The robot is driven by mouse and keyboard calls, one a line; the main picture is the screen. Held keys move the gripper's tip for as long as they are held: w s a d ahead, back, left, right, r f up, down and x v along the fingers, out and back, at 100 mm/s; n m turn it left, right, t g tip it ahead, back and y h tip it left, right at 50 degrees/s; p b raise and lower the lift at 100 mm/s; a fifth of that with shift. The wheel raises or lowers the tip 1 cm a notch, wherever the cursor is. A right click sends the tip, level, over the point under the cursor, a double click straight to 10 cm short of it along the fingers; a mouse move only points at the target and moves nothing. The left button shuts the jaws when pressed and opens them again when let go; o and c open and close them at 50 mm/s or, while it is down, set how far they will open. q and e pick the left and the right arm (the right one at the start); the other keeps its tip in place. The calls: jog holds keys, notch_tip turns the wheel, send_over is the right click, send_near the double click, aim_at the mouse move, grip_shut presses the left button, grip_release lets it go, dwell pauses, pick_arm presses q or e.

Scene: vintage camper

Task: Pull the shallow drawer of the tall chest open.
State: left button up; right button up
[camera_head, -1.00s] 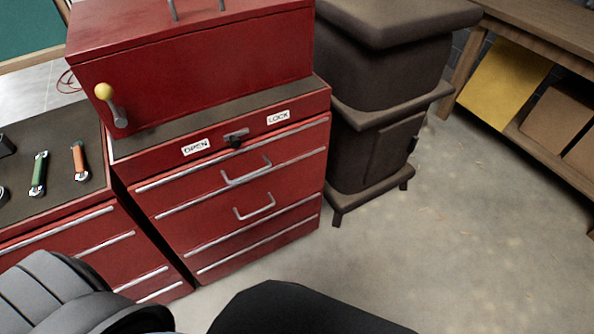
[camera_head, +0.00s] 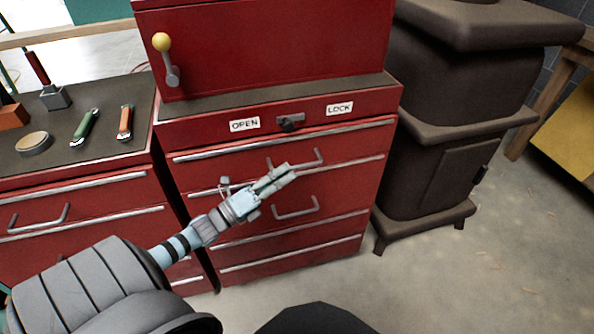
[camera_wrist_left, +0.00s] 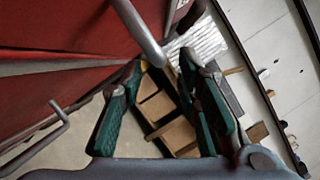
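The tall red chest (camera_head: 180,135) has a lock knob (camera_head: 288,122) between the OPEN and LOCK labels. Its shallow upper drawer (camera_head: 355,143) is shut, with a metal bar handle (camera_head: 319,156). A deeper drawer (camera_head: 350,190) with another handle (camera_head: 296,213) lies below, also shut. My left gripper (camera_head: 284,174) is in front of the drawers and overlaps the left part of the upper handle. In the left wrist view its green fingers (camera_wrist_left: 160,62) are apart with nothing gripped; a handle bar (camera_wrist_left: 138,32) is close by their tips. I cannot tell whether they touch. My right gripper is out of view.
A lower red cabinet (camera_head: 85,205) on the left has tools on its top. A red box (camera_head: 280,50) with a yellow-knobbed lever (camera_head: 162,42) sits on the chest. A dark stove (camera_head: 450,115) stands close at right. Floor (camera_head: 460,275) in front of it is clear.

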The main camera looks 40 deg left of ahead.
aim_at(297, 166)
pick_arm(q)
jog(key=b+x, duration=0.1)
jog(key=x, duration=0.4)
jog(key=shift+c, duration=0.2)
grip_shut()
